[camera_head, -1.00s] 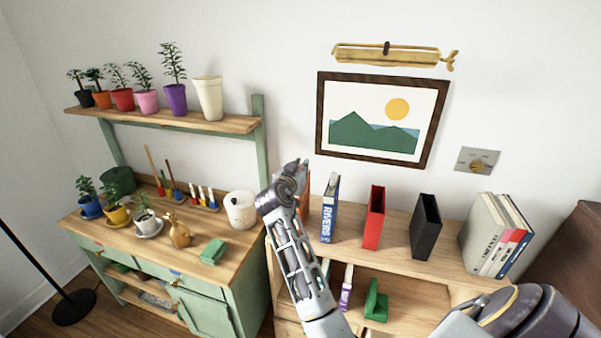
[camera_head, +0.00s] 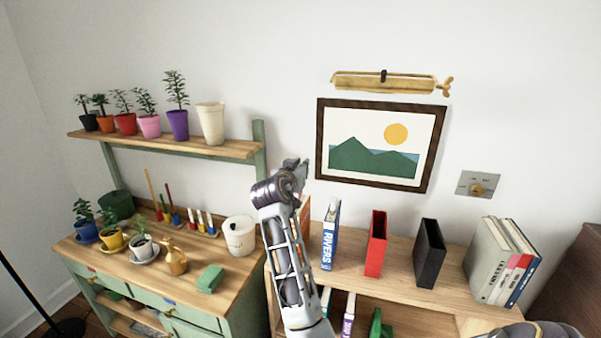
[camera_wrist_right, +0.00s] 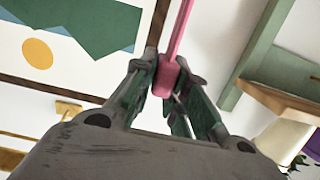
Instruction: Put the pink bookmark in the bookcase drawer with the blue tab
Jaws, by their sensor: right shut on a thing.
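The pink bookmark (camera_wrist_right: 181,32) is a thin pink strip with a thicker end, seen in the right wrist view. My right gripper (camera_wrist_right: 165,78) is shut on that end, and the strip extends from the fingers to the top edge. In the head view this gripper (camera_head: 303,168) is raised in front of the wall, left of the framed picture; the bookmark cannot be made out there. The wooden bookcase (camera_head: 398,262) stands at lower right; its drawers and any blue tab there are out of view or hidden. My left gripper is not in view.
The green bench (camera_head: 200,316) stands left of the bookcase, with pots, tools and a green block (camera_head: 210,279). A blue tab (camera_head: 170,302) shows on its drawer front. Books and red and black holders stand on the bookcase top. The framed picture (camera_head: 376,145) hangs above.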

